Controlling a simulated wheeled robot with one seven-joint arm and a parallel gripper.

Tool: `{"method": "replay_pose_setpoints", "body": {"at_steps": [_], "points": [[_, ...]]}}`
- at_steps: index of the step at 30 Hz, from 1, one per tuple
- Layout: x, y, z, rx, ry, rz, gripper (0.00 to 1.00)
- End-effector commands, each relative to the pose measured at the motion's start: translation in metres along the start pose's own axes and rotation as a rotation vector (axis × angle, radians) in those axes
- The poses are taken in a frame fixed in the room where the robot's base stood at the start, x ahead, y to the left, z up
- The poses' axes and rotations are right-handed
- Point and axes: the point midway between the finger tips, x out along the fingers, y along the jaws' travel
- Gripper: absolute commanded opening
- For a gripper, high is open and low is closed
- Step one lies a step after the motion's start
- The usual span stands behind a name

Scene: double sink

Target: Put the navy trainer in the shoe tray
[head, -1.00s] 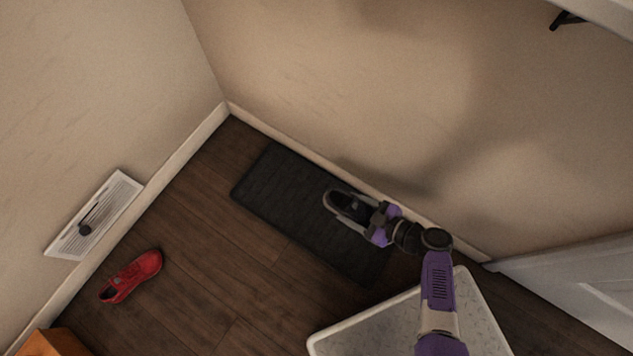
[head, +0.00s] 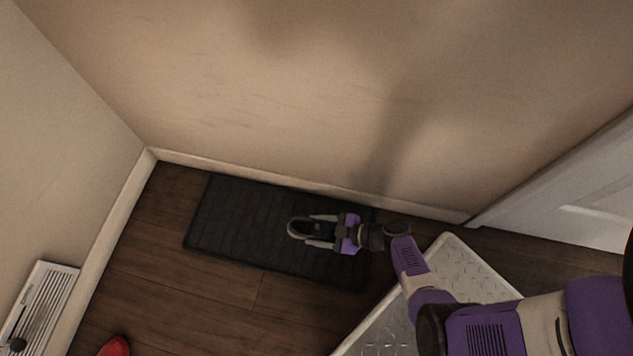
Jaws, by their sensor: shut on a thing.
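My gripper (head: 318,231) is shut on a dark shoe with a pale sole edge, which looks like the navy trainer (head: 298,229). Its fingers lie along both sides of the shoe, and the toe or heel end points left. The shoe tray (head: 222,228) is a black ribbed rectangle on the floor along the wall. The trainer and gripper appear over the right half of the tray. I cannot tell whether the trainer touches the tray or is held above it. The gripper hides part of the trainer.
A red shoe (head: 116,347) is cut off at the bottom left. A white vent (head: 38,308) is on the left wall. My arm passes over a pale textured platform (head: 455,258). A white door (head: 570,200) is at right. Wooden floor left of the tray is clear.

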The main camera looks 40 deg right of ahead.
Motion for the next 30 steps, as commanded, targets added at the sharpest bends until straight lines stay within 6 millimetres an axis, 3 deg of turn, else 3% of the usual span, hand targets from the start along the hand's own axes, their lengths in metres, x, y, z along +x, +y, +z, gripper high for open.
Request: {"method": "replay_pose_setpoints", "body": {"at_steps": [1,7,14,23,24,27,30], "points": [[0.005,-0.001,0.011,0.001,0.001,0.002,0.00],[0.011,-0.003,0.021,-0.001,0.001,0.001,0.00],[0.024,-0.008,0.048,0.001,0.000,0.001,0.00],[0.026,-0.010,0.051,0.000,-0.001,0.000,0.00],[0.026,-0.011,0.051,0.000,-0.002,0.000,0.63],[0.026,-0.011,0.051,0.000,-0.001,0.000,0.81],[0.026,-0.010,0.051,0.000,-0.001,0.000,0.81]]}}
